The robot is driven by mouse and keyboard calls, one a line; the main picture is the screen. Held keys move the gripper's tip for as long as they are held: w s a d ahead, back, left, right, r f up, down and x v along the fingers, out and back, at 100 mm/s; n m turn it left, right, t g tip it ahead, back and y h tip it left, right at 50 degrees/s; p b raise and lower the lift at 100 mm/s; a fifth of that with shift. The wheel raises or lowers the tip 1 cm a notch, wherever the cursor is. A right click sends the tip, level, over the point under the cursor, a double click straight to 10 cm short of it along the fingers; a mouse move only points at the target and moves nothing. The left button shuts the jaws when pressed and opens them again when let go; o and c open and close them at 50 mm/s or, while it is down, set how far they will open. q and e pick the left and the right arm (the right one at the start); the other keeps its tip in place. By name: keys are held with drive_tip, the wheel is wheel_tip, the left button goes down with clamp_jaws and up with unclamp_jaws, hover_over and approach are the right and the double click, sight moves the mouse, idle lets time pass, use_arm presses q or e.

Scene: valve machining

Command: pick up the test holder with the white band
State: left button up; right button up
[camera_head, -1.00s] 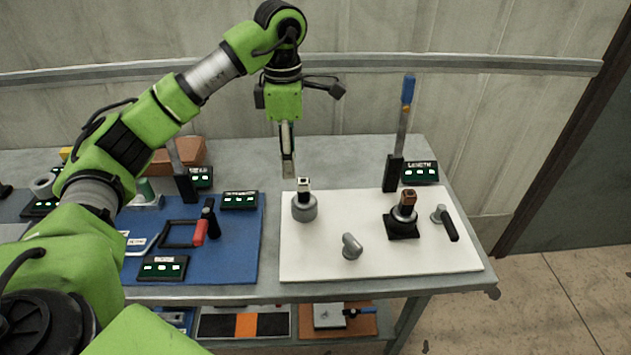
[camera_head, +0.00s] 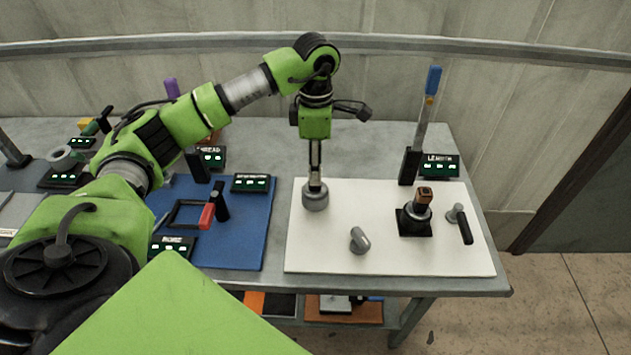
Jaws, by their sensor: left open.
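The test holder with the white band (camera_head: 315,201) stands upright on the left part of the white mat. Its round grey base shows, but its upper part and band are mostly hidden by my gripper. My left gripper (camera_head: 315,183) points straight down with its fingers at the holder's top. It is open; whether the fingers touch the holder, I cannot tell. A second holder with a brown top (camera_head: 424,200) stands on a black square base to the right. My right gripper is not in view.
The white mat (camera_head: 330,258) also holds a grey elbow piece (camera_head: 359,240) and a black-handled part (camera_head: 460,224). A tall blue-topped gauge (camera_head: 420,130) stands behind, beside a length display (camera_head: 440,165). The blue mat (camera_head: 250,235) with tools lies left.

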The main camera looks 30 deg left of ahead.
sight(315, 187)
use_arm(q)
drive_tip(key=f, duration=0.1)
drive_tip(key=f+p, duration=0.1)
drive_tip(key=f, duration=0.1)
drive_tip(key=shift+s+f, duration=0.3)
drive_tip(key=shift+f+p, duration=0.25)
drive_tip(key=shift+p, duration=0.05)
drive_tip(key=shift+w+f, duration=0.1)
drive_tip(key=shift+f, duration=0.05)
drive_tip(key=shift+c, duration=0.8)
clamp_jaws()
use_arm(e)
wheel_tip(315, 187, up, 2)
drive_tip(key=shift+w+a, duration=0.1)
